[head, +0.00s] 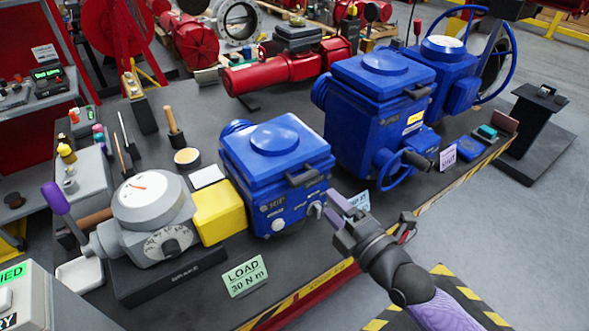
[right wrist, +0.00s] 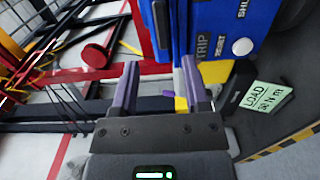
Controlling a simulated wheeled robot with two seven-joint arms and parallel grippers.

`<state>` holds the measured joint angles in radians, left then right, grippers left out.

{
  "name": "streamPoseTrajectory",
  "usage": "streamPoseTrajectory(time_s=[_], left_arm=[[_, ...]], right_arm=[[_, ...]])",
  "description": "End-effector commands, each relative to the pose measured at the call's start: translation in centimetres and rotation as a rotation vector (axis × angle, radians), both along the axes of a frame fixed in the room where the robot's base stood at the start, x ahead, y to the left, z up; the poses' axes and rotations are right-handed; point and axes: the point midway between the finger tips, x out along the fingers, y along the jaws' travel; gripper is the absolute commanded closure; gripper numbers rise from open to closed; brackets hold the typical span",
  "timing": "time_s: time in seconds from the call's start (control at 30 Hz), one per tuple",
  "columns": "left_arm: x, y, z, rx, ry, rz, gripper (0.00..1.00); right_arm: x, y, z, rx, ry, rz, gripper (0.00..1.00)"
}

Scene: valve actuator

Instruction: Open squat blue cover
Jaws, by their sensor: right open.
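The squat blue actuator box (head: 265,190) stands mid-table, upright, with its blue cover (head: 275,140) closed on top. The cover has a round raised disc and a dark handle (head: 303,177) at its front edge. My right gripper (head: 338,205) is open and empty, just off the box's front right side, below the handle's level. In the right wrist view, its purple fingers (right wrist: 158,88) are spread, with the blue box (right wrist: 222,35) turned on its side beyond them. I cannot tell whether a finger touches the box. My left gripper is not in view.
A taller blue actuator (head: 372,110) with a handwheel stands right of the box. A grey gauge unit (head: 150,205) with a yellow block (head: 217,210) adjoins it at left. A LOAD card (head: 245,276) stands in front. The table's striped edge (head: 420,208) runs below my right arm.

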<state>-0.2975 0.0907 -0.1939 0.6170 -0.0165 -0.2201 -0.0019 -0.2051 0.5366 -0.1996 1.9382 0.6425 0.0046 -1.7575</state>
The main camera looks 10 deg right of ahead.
Motion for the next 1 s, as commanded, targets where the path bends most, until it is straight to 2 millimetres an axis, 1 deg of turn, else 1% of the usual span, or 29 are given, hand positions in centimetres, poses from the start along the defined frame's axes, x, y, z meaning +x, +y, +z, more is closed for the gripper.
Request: streamPoseTrajectory(time_s=[0.1, 0.2, 0.3, 0.4, 0.47, 0.7, 0.73, 0.77, 0.8, 0.87, 0.9, 1.0], left_arm=[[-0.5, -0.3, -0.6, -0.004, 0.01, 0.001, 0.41], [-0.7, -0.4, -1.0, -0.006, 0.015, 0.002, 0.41], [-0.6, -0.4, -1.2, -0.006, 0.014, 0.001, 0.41], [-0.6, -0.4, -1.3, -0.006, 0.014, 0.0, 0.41], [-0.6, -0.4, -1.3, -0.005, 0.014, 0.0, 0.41], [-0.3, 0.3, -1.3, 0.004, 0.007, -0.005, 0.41], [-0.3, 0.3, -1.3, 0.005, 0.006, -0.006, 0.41], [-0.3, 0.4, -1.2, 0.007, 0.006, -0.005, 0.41], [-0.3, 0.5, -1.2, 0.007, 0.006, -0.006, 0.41], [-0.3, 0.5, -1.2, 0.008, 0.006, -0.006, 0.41], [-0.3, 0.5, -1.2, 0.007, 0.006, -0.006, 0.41], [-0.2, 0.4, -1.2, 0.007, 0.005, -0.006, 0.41]], right_arm=[[2.9, 1.0, -0.1, 0.004, -0.003, -0.001, 0.41], [5.1, 1.8, -0.2, 0.003, 0.0, -0.002, 0.41], [6.6, 2.4, -0.3, 0.002, 0.003, -0.001, 0.41], [7.6, 2.7, -0.2, 0.002, 0.003, -0.001, 0.41], [7.9, 2.8, -0.2, 0.001, 0.004, -0.001, 0.41], [8.0, 2.9, -0.2, 0.0, 0.005, -0.001, 0.41], [8.0, 2.9, -0.2, 0.0, 0.005, -0.001, 0.45], [8.0, 2.9, -0.2, 0.0, 0.005, -0.001, 0.52], [8.0, 2.9, -0.2, 0.0, 0.005, -0.001, 0.6], [8.0, 2.9, -0.2, 0.0, 0.005, -0.001, 0.73], [8.0, 2.9, -0.2, 0.0, 0.005, -0.001, 0.81], [8.0, 2.9, -0.2, 0.0, 0.005, -0.001, 1.0]])
